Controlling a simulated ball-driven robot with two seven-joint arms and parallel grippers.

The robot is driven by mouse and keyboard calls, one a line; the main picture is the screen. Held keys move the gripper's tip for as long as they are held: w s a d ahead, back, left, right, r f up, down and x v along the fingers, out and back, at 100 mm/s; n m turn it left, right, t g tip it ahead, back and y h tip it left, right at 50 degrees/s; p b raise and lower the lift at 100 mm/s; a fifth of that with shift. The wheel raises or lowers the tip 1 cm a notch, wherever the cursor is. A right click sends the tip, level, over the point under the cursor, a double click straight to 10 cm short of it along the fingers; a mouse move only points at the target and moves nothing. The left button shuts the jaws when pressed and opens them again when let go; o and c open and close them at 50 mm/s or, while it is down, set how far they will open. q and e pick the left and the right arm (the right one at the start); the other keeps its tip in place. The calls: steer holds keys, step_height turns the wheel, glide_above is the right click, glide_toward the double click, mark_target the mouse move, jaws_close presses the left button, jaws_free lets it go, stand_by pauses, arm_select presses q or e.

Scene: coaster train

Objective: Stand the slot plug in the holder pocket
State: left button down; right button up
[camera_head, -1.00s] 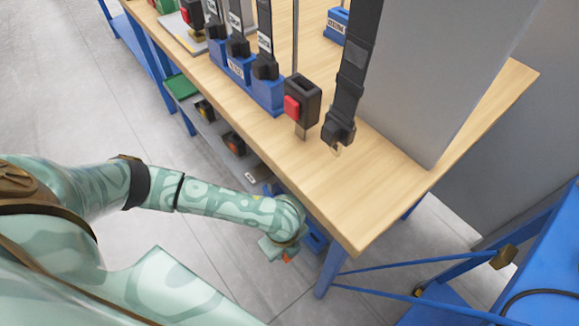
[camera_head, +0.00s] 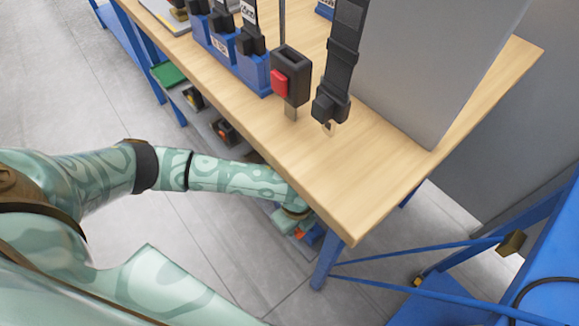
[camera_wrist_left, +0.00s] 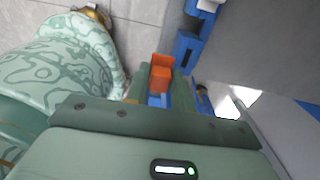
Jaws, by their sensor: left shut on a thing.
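My left gripper (camera_head: 298,230) is low beside the front edge of the table, partly hidden by its own wrist. In the left wrist view, it (camera_wrist_left: 160,92) is shut on an orange block, which looks like the slot plug (camera_wrist_left: 161,73). A bit of this orange also shows in the head view (camera_head: 300,234). A blue holder (camera_wrist_left: 188,38) with dark slot openings lies just beyond the plug and to its right in the wrist view. The plug looks apart from the nearest slot, though the gap is hard to judge. My right gripper is in neither view.
The wooden table (camera_head: 365,185) overhangs the gripper's work area. A grey lower shelf (camera_head: 212,120) carries a green tray (camera_head: 168,74). Open floor lies left of the table.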

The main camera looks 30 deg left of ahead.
arm_select(q)
steer(key=w+b, duration=0.1)
steer(key=w+d+b, duration=0.1)
steer(key=w, duration=0.1)
steer(key=shift+w+f, duration=0.1)
steer(key=shift+f, duration=0.1)
steer(key=shift+w+d+f+b, duration=0.25)
steer(key=shift+w+d+b, duration=0.1)
steer(key=shift+w, duration=0.3)
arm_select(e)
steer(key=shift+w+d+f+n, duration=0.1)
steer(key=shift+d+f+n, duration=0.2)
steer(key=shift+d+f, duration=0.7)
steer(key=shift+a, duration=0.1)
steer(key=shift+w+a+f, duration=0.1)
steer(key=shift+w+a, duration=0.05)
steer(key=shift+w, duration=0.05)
arm_select(q)
steer(key=shift+a+p, duration=0.1)
steer(key=shift+p, duration=0.35)
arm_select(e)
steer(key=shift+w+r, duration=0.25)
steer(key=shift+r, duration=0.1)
